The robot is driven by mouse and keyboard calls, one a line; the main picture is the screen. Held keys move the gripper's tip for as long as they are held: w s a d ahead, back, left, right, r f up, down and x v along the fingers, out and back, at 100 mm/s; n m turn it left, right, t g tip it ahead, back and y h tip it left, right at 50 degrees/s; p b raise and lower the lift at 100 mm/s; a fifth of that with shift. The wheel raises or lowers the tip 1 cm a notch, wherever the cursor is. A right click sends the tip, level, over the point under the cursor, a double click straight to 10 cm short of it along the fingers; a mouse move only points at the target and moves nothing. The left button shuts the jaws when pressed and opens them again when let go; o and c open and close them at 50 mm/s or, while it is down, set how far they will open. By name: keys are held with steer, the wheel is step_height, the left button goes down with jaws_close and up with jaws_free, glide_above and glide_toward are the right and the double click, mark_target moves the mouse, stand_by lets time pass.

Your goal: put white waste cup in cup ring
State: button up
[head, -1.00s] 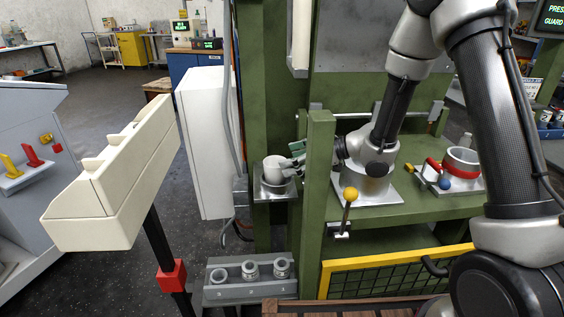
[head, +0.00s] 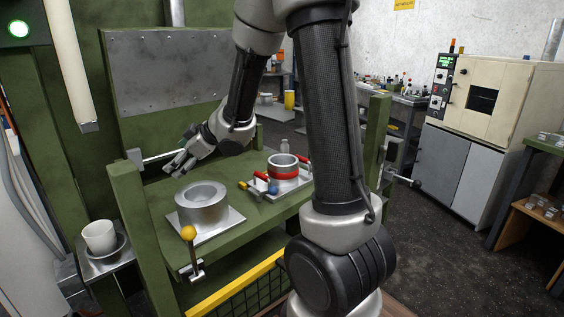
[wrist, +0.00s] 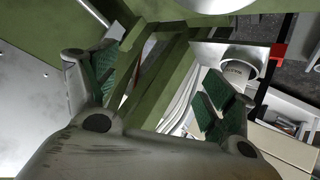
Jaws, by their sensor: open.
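The white waste cup (head: 100,237) stands upright in the metal cup ring (head: 117,263), on a small shelf at the left of the green press. The ring's rim shows around the cup's lower part. The cup (wrist: 238,72) also shows in the wrist view, at the upper right beyond a finger. My gripper (head: 178,163) is over the press table, behind the large metal cylinder and well apart from the cup. In the wrist view its green-padded fingers (wrist: 160,90) are spread with nothing between them.
A thick metal cylinder (head: 202,203) sits on a plate on the press table. A red-banded ring fixture (head: 283,167) stands to its right. A yellow-knobbed lever (head: 189,238) rises at the front edge. Green press posts (head: 140,235) stand between the table and the cup shelf.

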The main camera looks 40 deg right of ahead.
steer(key=s+d+r+m+h, duration=0.4)
steer(key=s+d, duration=0.2)
steer(key=d, duration=0.1)
steer(key=s+d+r+m+h, duration=0.3)
steer(key=s+d+r, duration=0.25)
steer(key=d, duration=0.25)
steer(key=s+a+f+m+g+y, duration=0.1)
steer(key=s+m+g, duration=0.3)
steer(key=s, duration=1.7)
steer(key=shift+s+a+f+g, duration=0.15)
steer(key=shift+a+f+g, duration=0.25)
steer(key=shift+a+f, duration=0.15)
